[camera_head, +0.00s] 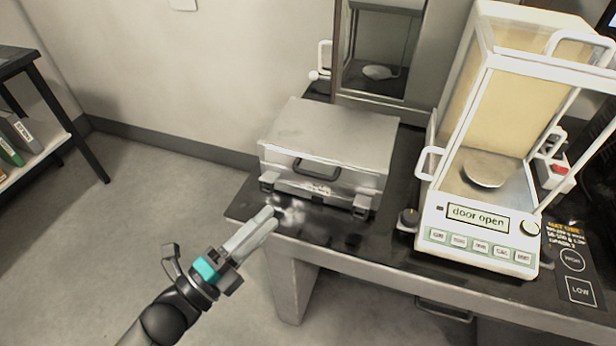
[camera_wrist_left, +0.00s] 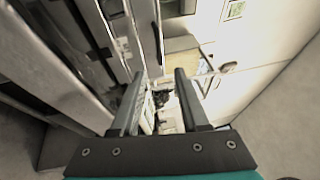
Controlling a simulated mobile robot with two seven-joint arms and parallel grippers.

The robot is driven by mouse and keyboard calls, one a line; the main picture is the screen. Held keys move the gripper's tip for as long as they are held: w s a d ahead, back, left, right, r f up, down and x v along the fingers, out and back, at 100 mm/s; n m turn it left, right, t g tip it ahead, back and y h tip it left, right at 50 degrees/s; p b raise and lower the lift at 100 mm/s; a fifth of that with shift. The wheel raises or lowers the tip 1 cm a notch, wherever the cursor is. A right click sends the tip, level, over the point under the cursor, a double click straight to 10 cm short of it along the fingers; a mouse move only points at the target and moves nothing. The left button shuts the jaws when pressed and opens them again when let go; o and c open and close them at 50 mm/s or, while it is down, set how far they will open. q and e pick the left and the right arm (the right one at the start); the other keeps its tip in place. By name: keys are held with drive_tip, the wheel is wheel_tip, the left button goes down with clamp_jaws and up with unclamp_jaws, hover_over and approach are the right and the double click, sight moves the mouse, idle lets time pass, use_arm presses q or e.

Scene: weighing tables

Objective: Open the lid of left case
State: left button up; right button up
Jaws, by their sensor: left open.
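A silver metal case (camera_head: 335,138) sits on the dark-topped table (camera_head: 345,243), left of the balance, with its lid shut. Its front has a dark handle (camera_head: 316,170), a left latch (camera_head: 269,181) and a right latch (camera_head: 361,206). It is the only case I can make out. My left gripper (camera_head: 269,216) is open and empty, in front of the case's left front corner, below the left latch and apart from it. Its two spread fingers also show in the left wrist view (camera_wrist_left: 159,76). My right gripper is not in view.
A balance (camera_head: 480,228) with glass walls and a "door open" display stands right of the case. Another glass-walled chamber (camera_head: 380,50) stands behind the case. A shelf with binders (camera_head: 20,135) is at the far left. The floor left of the table is clear.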

use_arm(q)
drive_tip(key=x, duration=1.1)
drive_tip(key=shift+w+d, duration=0.2)
drive_tip(key=shift+w, duration=0.15)
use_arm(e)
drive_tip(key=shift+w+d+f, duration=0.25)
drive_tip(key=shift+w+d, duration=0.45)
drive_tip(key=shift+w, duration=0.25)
use_arm(q)
drive_tip(key=shift+c, duration=0.2)
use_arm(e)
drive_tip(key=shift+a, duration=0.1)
use_arm(q)
drive_tip(key=c, duration=0.6)
clamp_jaws()
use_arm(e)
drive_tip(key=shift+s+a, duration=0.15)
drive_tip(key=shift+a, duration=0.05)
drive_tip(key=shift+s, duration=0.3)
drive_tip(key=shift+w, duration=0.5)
